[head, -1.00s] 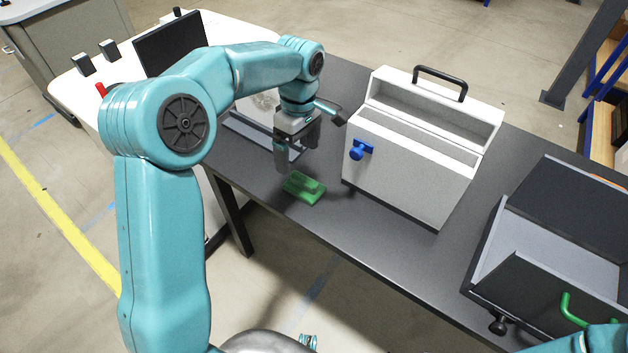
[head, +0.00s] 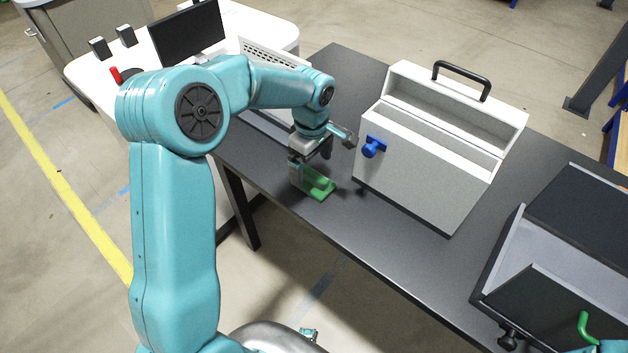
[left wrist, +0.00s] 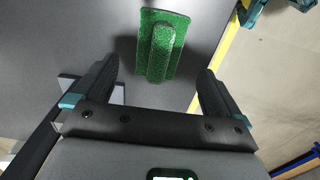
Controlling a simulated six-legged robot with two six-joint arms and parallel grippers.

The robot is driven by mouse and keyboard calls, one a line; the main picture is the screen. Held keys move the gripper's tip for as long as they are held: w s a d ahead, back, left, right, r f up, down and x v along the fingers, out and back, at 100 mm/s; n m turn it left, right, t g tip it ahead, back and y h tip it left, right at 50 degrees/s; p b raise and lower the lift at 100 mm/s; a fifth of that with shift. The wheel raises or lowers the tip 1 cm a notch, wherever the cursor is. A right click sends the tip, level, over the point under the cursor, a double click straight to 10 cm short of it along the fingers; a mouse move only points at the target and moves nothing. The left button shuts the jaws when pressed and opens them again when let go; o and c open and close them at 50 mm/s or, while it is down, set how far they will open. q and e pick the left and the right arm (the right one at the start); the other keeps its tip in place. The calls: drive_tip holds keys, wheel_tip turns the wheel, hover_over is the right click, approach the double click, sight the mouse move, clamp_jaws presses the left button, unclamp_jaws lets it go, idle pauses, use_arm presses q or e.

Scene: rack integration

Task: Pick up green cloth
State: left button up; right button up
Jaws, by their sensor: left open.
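The green cloth (head: 320,188) lies on the dark table (head: 270,174), near its front edge. It looks like a flat green pad with a raised ridge along it. My left gripper (head: 312,184) is low over the cloth, pointing down and partly covering it in the head view. In the left wrist view the cloth (left wrist: 161,48) is ahead of the open fingers, with the ridge lined up between them. The left gripper (left wrist: 160,85) is open and empty. My right gripper cannot be made out; only a bit of teal arm shows at the bottom right.
A white case (head: 425,165) with a black handle and blue knob (head: 373,147) stands right of the cloth. A dark open box (head: 560,285) with a green handle is at the far right. A white table with a monitor (head: 188,35) is behind left.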

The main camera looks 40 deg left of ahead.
sight(314, 173)
use_arm(q)
wheel_tip(314, 173, down, 5)
drive_tip(key=shift+d+f, duration=0.1)
drive_tip(key=shift+d, duration=0.05)
drive_tip(key=c, duration=1.1)
drive_tip(key=shift+c, duration=0.2)
wheel_tip(314, 173, up, 20)
drive_tip(key=p, duration=0.1)
drive_tip(key=shift+p, duration=0.4)
drive_tip(key=shift+o, duration=1)
drive_tip(key=shift+c, duration=0.5)
